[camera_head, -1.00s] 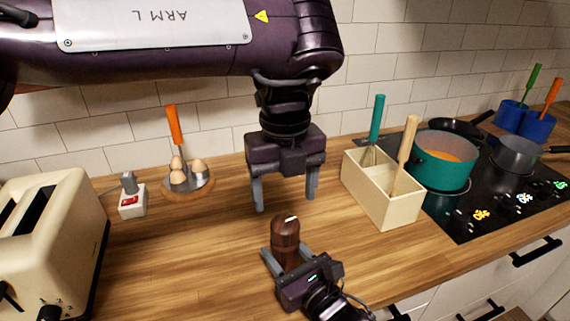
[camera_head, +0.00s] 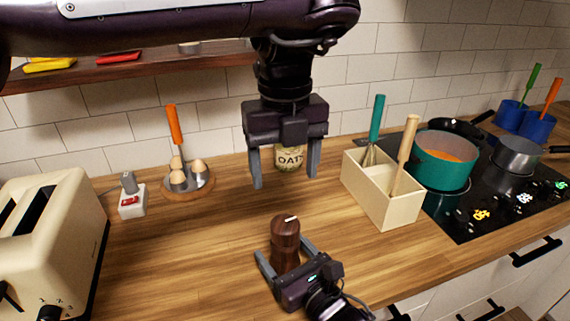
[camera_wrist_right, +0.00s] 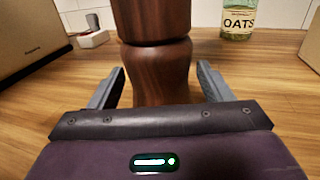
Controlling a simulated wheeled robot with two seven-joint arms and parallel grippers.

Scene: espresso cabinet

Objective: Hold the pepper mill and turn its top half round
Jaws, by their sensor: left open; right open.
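The dark brown wooden pepper mill (camera_head: 285,240) stands upright on the counter, with a small white mark on its domed top. In the right wrist view its waist and lower body (camera_wrist_right: 157,72) fill the middle, and its top is cut off. My right gripper (camera_head: 279,254) is open, low down, with one finger on each side of the mill's lower half; gaps show between the fingers (camera_wrist_right: 160,88) and the wood. My left gripper (camera_head: 285,180) is open and empty, pointing down in the air above and behind the mill.
An oats jar (camera_head: 289,158) stands behind my left gripper. A cream utensil box (camera_head: 384,198) is to the right, by the hob (camera_head: 490,195) with a teal pot (camera_head: 445,168). A toaster (camera_head: 45,240) and egg stand (camera_head: 187,190) are left. Counter around the mill is clear.

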